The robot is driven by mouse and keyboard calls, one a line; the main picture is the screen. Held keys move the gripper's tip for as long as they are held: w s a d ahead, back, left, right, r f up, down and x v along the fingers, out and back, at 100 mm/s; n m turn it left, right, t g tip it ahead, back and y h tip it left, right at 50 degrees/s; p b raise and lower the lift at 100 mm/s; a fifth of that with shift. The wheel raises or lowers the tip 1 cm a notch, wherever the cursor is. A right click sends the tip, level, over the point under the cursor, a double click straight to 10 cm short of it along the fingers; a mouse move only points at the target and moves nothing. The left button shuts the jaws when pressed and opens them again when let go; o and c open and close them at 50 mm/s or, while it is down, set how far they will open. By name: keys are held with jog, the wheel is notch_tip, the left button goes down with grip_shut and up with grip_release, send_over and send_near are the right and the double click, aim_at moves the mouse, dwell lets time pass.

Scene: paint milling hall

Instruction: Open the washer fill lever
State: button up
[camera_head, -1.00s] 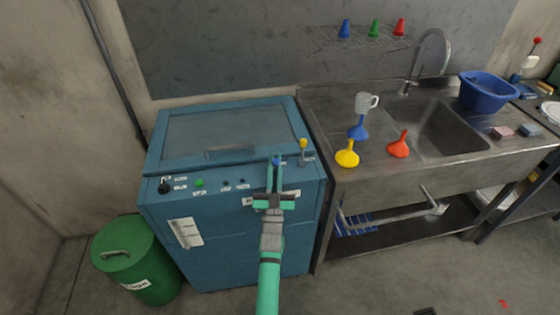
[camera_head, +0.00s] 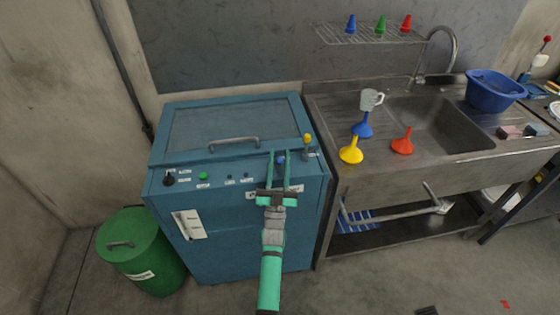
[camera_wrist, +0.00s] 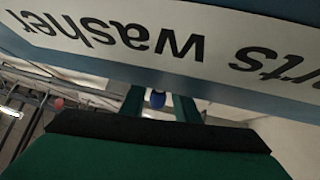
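The blue parts washer (camera_head: 240,235) stands ahead with a control panel along its top front edge. A lever with a blue knob (camera_head: 281,159) is on the panel; its label is too small to read or hidden. A lever with a yellow knob (camera_head: 307,139) stands upright at the panel's right end. My gripper (camera_head: 279,154) is open, with its two green fingers on either side of the blue knob. In the wrist view the blue knob (camera_wrist: 157,98) shows between the fingers, with gaps beside it. Whether a finger touches it I cannot tell.
The washer lid (camera_head: 235,125) is down, with a bar handle (camera_head: 234,142) near its front. A black knob (camera_head: 168,179) and green button (camera_head: 203,176) are on the panel's left. A green drum (camera_head: 140,255) stands left; a sink counter (camera_head: 420,165) with funnels is right.

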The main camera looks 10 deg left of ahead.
jog(key=shift+f, duration=0.15)
jog(key=shift+f, duration=0.15)
jog(key=v, duration=1)
jog(key=shift+s, duration=0.15)
